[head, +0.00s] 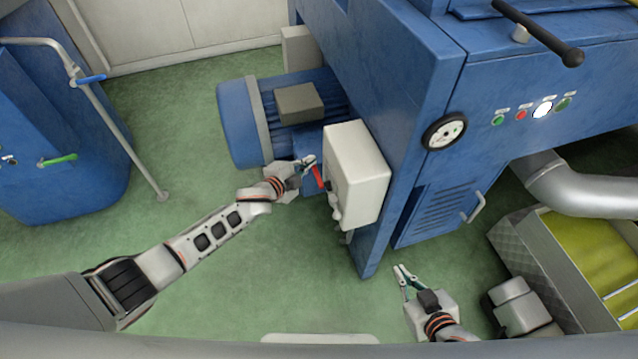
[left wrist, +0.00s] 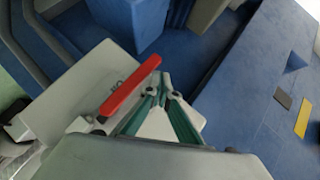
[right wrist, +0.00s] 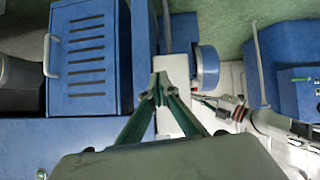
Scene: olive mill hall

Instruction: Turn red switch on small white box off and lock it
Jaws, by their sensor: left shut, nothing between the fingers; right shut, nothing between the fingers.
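The small white box (head: 362,165) is fixed to the side of the blue machine. Its red switch handle (head: 318,177) is on the box face turned to the left. In the left wrist view, the red handle (left wrist: 130,93) lies slantwise across the white box (left wrist: 75,90), with partly covered lettering beside it. My left gripper (head: 309,160) is shut and empty, with its tips (left wrist: 162,82) close to the handle's upper end; I cannot tell whether they touch. Small grey parts (head: 335,207) sit lower on the box, unclear. My right gripper (head: 399,270) is shut and empty, low and right of the box.
A blue motor (head: 240,125) stands behind my left gripper. A metal bin (head: 540,265) and pipe (head: 590,190) stand at the right. The green floor (head: 200,290) is clear at the front left.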

